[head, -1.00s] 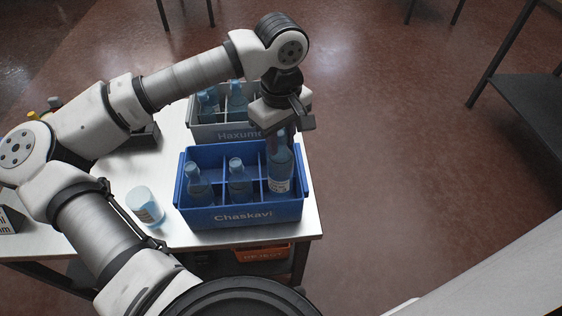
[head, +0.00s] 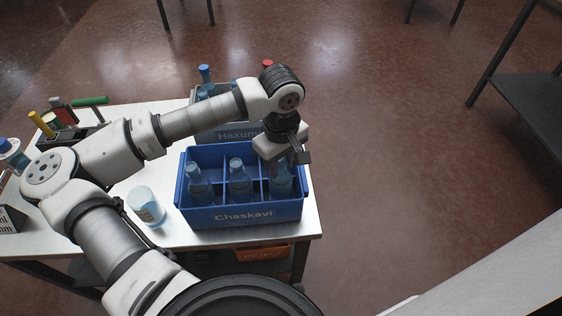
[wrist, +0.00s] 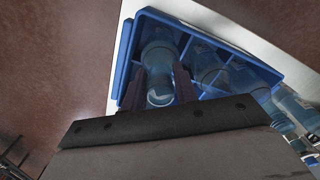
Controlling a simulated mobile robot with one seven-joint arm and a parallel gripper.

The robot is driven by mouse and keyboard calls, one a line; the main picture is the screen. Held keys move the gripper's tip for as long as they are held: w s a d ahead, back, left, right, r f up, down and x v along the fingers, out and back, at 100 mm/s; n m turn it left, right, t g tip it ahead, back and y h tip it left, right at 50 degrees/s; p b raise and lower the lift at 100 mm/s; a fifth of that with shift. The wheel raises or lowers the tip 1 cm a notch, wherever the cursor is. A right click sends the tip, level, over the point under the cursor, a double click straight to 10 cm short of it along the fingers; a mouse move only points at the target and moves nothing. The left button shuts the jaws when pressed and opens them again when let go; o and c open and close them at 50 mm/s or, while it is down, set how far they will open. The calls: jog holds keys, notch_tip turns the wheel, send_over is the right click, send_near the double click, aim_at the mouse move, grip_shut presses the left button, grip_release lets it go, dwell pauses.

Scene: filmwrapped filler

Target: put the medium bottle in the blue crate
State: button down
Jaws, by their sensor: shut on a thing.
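The blue crate (head: 242,214), marked "Chaskavi", stands on the white table and is split into compartments. My gripper (head: 284,160) points down over its front right compartment. It is shut on a clear bluish bottle, the medium bottle (head: 281,187), whose lower part is inside that compartment, behind the crate's front wall. In the wrist view the bottle (wrist: 159,58) sits between the two dark fingers. Whether its base touches the crate floor is hidden. Two similar bottles stand in the left (head: 198,188) and middle (head: 239,186) front compartments.
A grey crate (head: 228,134), marked "Haxumi", with bottles stands behind the blue one, partly hidden by my arm. A pale blue container (head: 146,207) is on the table left of the blue crate. A dark rack (head: 67,131) with colourful items is at the back left.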

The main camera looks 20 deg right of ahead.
jog(key=c, duration=1.1)
grip_release()
